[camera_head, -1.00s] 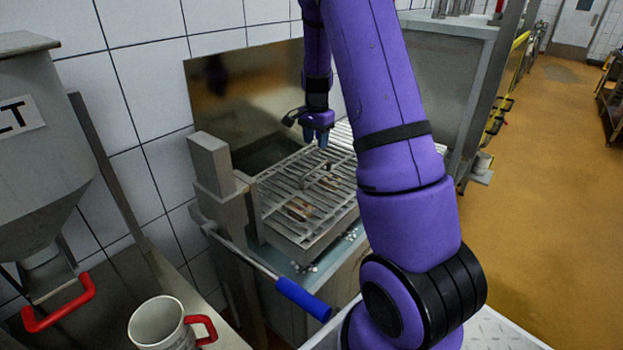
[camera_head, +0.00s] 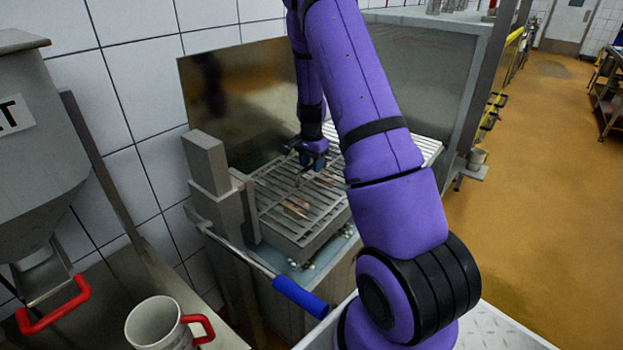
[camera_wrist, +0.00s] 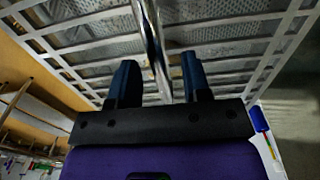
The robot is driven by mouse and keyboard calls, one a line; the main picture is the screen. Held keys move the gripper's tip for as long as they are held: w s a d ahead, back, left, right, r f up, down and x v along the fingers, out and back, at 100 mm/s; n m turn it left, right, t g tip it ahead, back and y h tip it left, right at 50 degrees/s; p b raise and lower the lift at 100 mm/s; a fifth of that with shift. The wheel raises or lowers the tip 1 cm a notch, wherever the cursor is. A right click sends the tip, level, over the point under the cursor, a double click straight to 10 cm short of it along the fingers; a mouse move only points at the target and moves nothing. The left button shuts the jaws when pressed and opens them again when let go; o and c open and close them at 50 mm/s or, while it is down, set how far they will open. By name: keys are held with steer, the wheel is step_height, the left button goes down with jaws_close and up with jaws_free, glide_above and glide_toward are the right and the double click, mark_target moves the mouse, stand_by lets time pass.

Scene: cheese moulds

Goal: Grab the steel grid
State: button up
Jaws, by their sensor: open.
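The steel grid (camera_head: 277,199) is a grey slatted rack lying over the basin in the middle of the head view. In the wrist view, the grid (camera_wrist: 225,48) fills the upper part, with a round metal bar (camera_wrist: 154,45) standing out between my fingers. My gripper (camera_head: 312,164) is low over the far part of the grid. In the wrist view my gripper (camera_wrist: 157,82) is open, its two dark blue fingers apart on either side of the bar. Whether a finger touches the bar cannot be told. My arm hides the grid's right side in the head view.
A lever with a blue handle (camera_head: 300,297) juts out in front of the basin. A steel back panel (camera_head: 240,95) stands behind it. A white mug with a red handle (camera_head: 157,325) and a hopper (camera_head: 40,150) are at the left. Orange floor (camera_head: 545,200) is open at the right.

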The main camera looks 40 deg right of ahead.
steer(key=shift+f, duration=0.8)
jaws_close()
stand_by(0.8)
